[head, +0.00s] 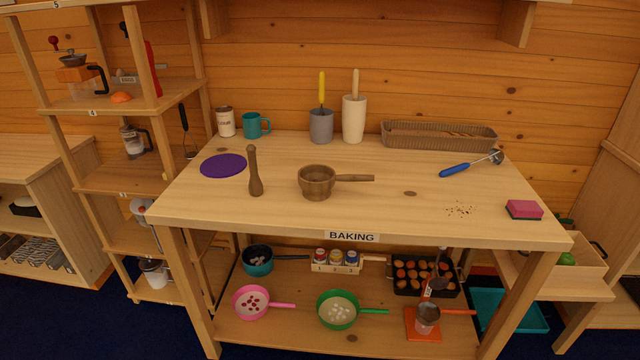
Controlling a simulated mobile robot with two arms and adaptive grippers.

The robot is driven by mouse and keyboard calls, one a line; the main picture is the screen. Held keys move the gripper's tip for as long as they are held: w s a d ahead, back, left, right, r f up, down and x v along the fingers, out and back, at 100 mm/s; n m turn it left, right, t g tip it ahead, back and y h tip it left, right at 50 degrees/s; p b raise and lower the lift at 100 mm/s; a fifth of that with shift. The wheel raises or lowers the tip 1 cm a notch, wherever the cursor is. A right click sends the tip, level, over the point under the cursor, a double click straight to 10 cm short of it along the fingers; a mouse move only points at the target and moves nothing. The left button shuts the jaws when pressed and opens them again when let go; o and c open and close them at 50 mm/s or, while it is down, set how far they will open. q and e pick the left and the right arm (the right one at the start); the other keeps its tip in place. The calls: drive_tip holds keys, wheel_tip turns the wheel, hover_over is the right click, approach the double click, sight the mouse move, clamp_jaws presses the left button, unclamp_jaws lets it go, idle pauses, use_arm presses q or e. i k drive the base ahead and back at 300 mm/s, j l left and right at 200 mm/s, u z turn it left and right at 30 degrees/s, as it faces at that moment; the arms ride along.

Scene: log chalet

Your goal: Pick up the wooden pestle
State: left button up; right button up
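The wooden pestle (254,172) stands upright on the table (390,205), its wider end down. It is dark brown and sits left of the middle, near the front half of the tabletop. A purple disc (223,165) lies just to its left and behind. A brown pan (317,183) with a handle pointing right stands to its right, with a gap between them. Neither of my grippers shows in the head view.
A teal mug (255,125), a white canister (225,121), a grey pot (321,126), a white holder (354,118) and a basket (438,135) line the back. A blue-handled tool (470,165) and a pink sponge (524,209) lie at right. The table's front left is clear.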

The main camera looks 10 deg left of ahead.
sight(255, 185)
drive_tip(key=i+j, duration=0.2)
drive_tip(key=i, duration=0.3)
drive_tip(key=i+j, duration=0.25)
drive_tip(key=i, duration=0.3)
drive_tip(key=i+j, duration=0.2)
drive_tip(key=i, duration=0.3)
